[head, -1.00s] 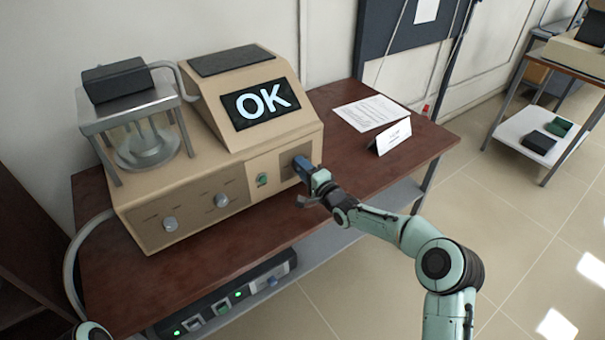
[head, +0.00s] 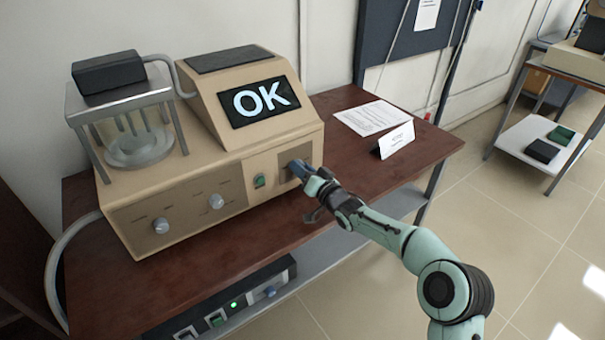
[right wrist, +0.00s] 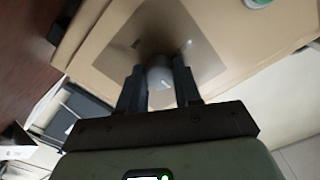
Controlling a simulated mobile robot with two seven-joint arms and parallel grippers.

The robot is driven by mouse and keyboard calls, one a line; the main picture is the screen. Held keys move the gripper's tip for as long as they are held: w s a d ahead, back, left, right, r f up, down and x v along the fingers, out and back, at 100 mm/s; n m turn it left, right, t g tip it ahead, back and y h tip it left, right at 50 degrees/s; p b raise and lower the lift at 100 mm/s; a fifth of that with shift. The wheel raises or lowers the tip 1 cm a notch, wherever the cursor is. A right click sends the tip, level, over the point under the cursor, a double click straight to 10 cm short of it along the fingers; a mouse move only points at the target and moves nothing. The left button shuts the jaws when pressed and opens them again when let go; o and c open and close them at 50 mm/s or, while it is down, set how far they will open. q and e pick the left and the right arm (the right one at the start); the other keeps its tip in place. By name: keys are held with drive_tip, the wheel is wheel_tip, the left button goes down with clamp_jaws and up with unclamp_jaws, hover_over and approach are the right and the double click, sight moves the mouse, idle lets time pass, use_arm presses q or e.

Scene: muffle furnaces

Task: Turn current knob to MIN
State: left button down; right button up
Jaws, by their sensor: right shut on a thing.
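The tan device (head: 230,160) stands on a brown table, its screen (head: 260,100) reading OK. My right gripper (head: 298,168) is at the square panel on the right of its front face. In the right wrist view my right gripper (right wrist: 160,86) is shut on a grey round knob (right wrist: 161,74), one dark finger on each side. A white mark shows on the knob; the panel's scale marks are too blurred to read. In the head view the fingers hide this knob. Two other grey knobs (head: 161,226) (head: 216,201) sit further left. My left gripper is out of view.
A green switch (head: 259,181) is just left of the gripped knob. A glass vessel in a metal stand (head: 120,102) is at the device's left. A control box (head: 240,300) sits on the lower shelf.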

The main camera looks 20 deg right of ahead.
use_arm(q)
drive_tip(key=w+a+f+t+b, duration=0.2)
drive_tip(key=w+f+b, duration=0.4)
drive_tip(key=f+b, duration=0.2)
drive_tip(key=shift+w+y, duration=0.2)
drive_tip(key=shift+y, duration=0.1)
use_arm(e)
drive_tip(key=n, duration=1.7)
drive_tip(key=shift+n, duration=0.3)
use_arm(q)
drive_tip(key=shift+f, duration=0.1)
use_arm(e)
drive_tip(key=o, duration=1)
drive_tip(key=shift+o, duration=0.2)
